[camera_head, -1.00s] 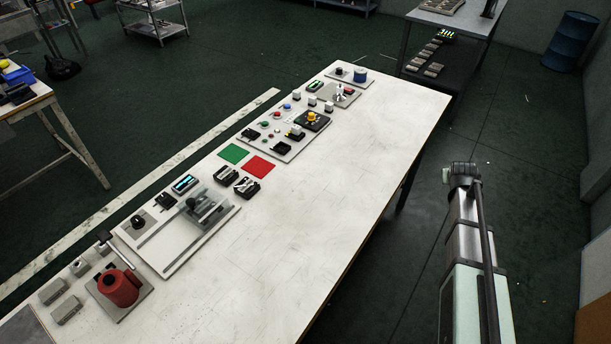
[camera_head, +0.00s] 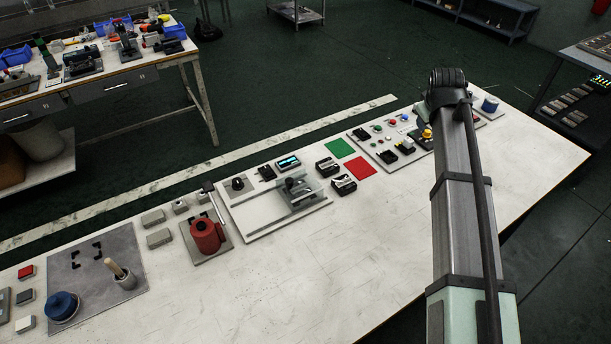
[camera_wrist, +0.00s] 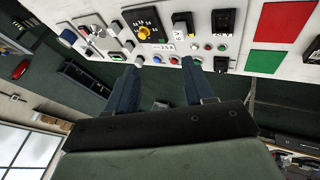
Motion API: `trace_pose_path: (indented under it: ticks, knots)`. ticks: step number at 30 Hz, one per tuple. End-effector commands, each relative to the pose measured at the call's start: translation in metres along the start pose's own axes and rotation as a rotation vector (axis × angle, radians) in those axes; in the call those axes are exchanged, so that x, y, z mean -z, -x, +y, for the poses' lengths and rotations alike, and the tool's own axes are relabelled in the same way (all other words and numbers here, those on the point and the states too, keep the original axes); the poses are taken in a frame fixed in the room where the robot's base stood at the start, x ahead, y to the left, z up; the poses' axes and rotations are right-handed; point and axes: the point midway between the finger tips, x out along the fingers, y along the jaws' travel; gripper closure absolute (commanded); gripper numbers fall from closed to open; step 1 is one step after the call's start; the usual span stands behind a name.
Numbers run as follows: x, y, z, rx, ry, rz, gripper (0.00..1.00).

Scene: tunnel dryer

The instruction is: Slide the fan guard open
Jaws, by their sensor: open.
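The clear guard (camera_head: 307,187) stands at the right end of a pale plate (camera_head: 262,222) on the bench, in the head view. A grey fitting (camera_head: 291,184) shows through it. In the head view my arm hides the gripper. The guard is not clearly seen in the wrist view.
A button panel with a yellow knob (camera_wrist: 148,33) lies before my fingers in the wrist view. A green square (camera_head: 339,148) and a red square (camera_head: 361,168) lie right of the guard. A red cylinder (camera_head: 206,237) stands to its left. The bench front is clear.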

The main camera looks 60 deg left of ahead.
Motion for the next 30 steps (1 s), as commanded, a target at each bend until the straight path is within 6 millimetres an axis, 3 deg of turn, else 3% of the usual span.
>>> trace_pose_path:
  ticks: [1,3,9,18,24,30]
  knots:
    - [0.017,0.008,-0.028,0.041,0.054,-0.011,0.47]
    - [0.034,0.018,-0.063,0.099,0.129,-0.030,0.47]
    - [0.071,0.056,-0.165,0.262,0.350,-0.080,0.47]
    - [0.101,0.127,-0.301,0.487,0.684,-0.142,0.47]
    - [0.104,0.160,-0.349,0.574,0.818,-0.166,0.47]
    - [0.102,0.166,-0.364,0.600,0.858,-0.174,0.47]
